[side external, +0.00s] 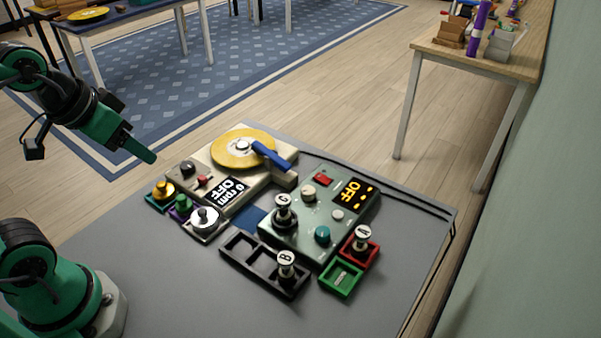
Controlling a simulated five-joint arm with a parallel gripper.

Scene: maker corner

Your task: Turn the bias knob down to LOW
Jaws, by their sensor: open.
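A pale green box (300,238) lies on the grey table right of centre. My gripper (148,154) is open and empty, raised at the left, apart from both units.
A yellow platter (235,150) and blue arm (270,155) top the turntable. Lettered black-and-white pegs G (283,203), B (286,261) and A (362,235) stand up near the green box. A black tray (238,256) and green tray (335,289) lie in front. The table's front is clear.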

